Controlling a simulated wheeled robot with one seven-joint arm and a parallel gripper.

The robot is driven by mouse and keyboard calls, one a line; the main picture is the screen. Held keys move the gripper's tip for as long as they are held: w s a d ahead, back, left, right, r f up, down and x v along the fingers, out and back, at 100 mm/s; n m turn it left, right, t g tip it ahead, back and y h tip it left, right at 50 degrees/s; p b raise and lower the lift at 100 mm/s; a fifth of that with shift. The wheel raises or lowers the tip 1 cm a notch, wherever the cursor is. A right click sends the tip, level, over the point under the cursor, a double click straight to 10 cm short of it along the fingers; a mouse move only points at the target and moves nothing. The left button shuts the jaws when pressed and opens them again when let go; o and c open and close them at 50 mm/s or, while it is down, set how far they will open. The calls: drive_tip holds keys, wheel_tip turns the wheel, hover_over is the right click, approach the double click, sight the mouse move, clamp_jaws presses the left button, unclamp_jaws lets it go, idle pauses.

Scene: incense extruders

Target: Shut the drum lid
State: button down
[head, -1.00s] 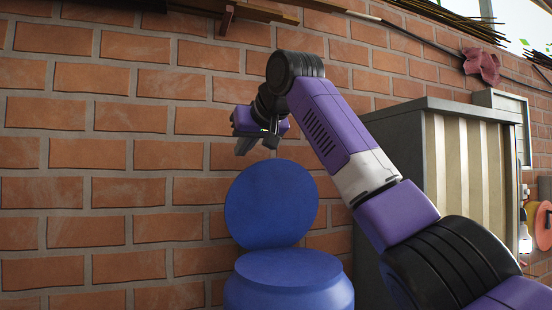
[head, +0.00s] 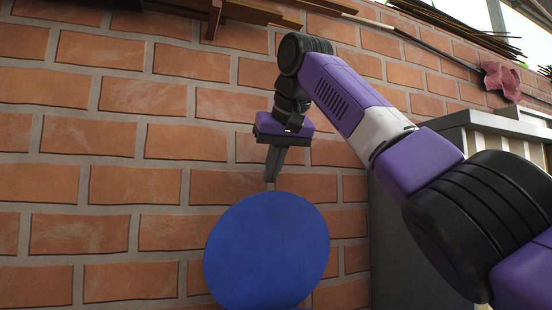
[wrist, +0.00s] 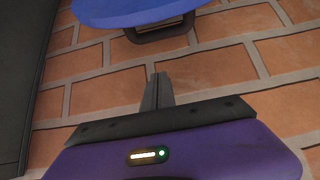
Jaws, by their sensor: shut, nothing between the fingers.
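The blue drum lid (head: 266,250) stands open and upright in the head view, its round face toward me. The drum body is out of the head view, below the lower edge. My gripper (head: 270,182) points down just above the lid's top edge, near the brick wall, with its fingers together and empty. In the wrist view the closed fingers (wrist: 158,78) point toward the lid (wrist: 140,10), whose blue edge is at the top. A dark handle-like bar (wrist: 168,34) shows under that edge. A gap separates it from the fingers in the picture.
A brick wall (head: 90,190) stands close behind the lid. A grey cabinet (head: 410,230) is to the right, partly behind my arm. Wooden beams (head: 170,8) and a pink cloth (head: 500,80) are higher up. The area left of the lid is clear.

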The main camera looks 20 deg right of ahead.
sight(273, 193)
drive_tip(key=shift+s+a+f, duration=0.1)
drive_tip(key=shift+s+f, duration=0.1)
drive_tip(key=shift+f, duration=0.55)
drive_tip(key=shift+s+d+f, duration=0.1)
drive_tip(key=shift+s+f, duration=0.1)
drive_tip(key=shift+f, duration=0.55)
drive_tip(key=shift+s+a+f, duration=0.1)
drive_tip(key=shift+s+f, duration=0.1)
drive_tip(key=shift+f, duration=0.55)
drive_tip(key=shift+f, duration=0.1)
